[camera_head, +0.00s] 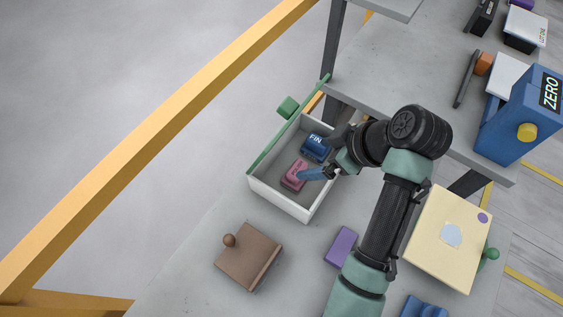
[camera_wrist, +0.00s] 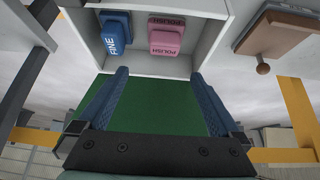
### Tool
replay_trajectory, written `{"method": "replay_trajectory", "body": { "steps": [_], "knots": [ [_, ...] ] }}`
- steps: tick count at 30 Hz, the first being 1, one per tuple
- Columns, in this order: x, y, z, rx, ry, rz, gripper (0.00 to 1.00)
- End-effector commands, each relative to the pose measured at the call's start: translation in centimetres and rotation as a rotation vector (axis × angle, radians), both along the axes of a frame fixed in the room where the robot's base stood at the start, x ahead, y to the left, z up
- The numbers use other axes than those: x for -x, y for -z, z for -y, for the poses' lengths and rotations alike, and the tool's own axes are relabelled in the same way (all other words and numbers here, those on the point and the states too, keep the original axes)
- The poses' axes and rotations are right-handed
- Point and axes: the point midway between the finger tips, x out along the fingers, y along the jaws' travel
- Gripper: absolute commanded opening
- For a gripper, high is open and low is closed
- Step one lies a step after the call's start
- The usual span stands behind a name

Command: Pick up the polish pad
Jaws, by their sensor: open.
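The polish pad (camera_head: 292,175) is a pink block lying in an open white drawer with a green front (camera_head: 275,203). In the wrist view the pad (camera_wrist: 165,38), lettered POLISH, lies beyond the fingertips, roughly in line with the gap between them. My gripper (camera_head: 318,173) is over the drawer, and a blue finger covers part of the pad's right side in the head view. In the wrist view my gripper (camera_wrist: 160,73) is open with nothing between its blue fingers. I cannot tell its exact height above the pad.
A blue pad (camera_head: 316,147) lettered FINE lies beside the pink one. The drawer walls stand close around both. A brown box with a knob (camera_head: 249,257), a purple block (camera_head: 341,246) and a cream box (camera_head: 447,238) stand nearby. A stone slab (camera_head: 400,62) overhangs behind.

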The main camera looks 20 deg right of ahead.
Motion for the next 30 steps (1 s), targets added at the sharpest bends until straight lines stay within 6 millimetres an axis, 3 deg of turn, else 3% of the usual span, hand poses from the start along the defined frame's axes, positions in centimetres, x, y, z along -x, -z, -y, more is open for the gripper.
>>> {"method": "replay_trajectory", "body": {
  "steps": [3,12,20,30],
  "knots": [
    [0.2,1.7,-0.6,-0.018,-0.022,-0.021,1.00],
    [-2.1,6.1,-2.3,-0.014,-0.022,-0.020,1.00],
    [-2.8,7.7,-2.9,-0.014,-0.020,-0.019,1.00],
    [-4.4,11.4,-4.2,-0.012,-0.020,-0.017,1.00]
  ]
}}
